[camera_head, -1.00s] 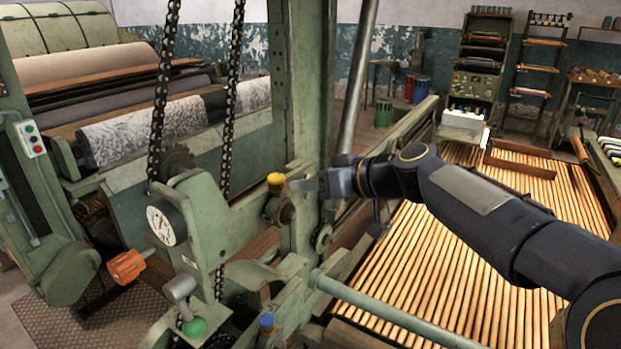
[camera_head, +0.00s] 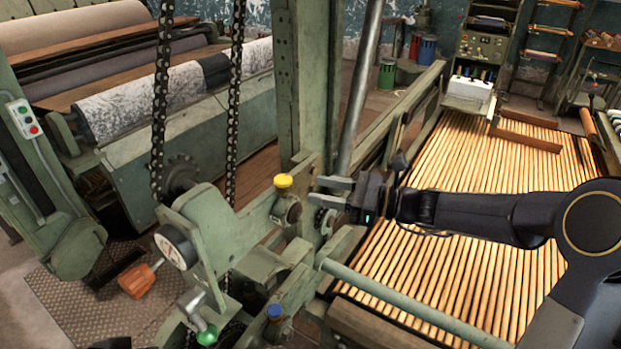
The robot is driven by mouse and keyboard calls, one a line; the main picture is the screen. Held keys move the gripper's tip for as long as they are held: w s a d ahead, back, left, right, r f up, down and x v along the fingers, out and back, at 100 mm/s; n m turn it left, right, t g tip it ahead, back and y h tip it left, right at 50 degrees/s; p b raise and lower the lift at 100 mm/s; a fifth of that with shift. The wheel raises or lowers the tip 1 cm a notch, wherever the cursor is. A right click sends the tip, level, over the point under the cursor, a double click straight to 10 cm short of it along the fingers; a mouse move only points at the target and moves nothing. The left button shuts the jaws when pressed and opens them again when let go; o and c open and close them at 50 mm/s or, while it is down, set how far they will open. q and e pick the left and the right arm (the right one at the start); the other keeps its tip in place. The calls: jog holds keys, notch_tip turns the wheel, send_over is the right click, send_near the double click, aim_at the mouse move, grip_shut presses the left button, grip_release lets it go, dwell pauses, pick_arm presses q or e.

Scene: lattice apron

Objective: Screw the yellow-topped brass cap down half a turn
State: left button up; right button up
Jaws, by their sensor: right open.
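My left gripper is not in view.
A blue-topped cap (camera_head: 275,312) and a green knob (camera_head: 207,335) sit lower on the machine. An orange handle (camera_head: 140,279), a round dial (camera_head: 176,247) and hanging chains (camera_head: 236,110) are to the left. The tall green post (camera_head: 308,90) rises behind the cap. Wooden slats (camera_head: 450,270) fill the right.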

aim_at(289, 188)
jog(key=x, duration=0.6)
jog(key=shift+a+p, duration=0.25)
jog(key=shift+p, duration=0.2)
jog(key=c, duration=0.7)
jog(key=m+t+h+b, duration=0.1)
jog(key=m+t+b, duration=0.1)
jog(key=b, duration=0.3)
jog(key=m+t+h+b, duration=0.1)
jog(key=t+h+b, duration=0.1)
jog(key=b, duration=0.4)
jog(key=s+m+t+h+b, duration=0.1)
jog(key=m+t+h+b, duration=0.1)
jog(key=b, duration=0.4)
jog(key=shift+s+a+f+m+t, duration=0.1)
jog(key=shift+a+f+m+t, duration=0.25)
jog(key=shift+t, duration=0.25)
jog(key=shift+r+b, duration=0.25)
jog(key=shift+b, duration=0.6)
jog(key=o, duration=0.7)
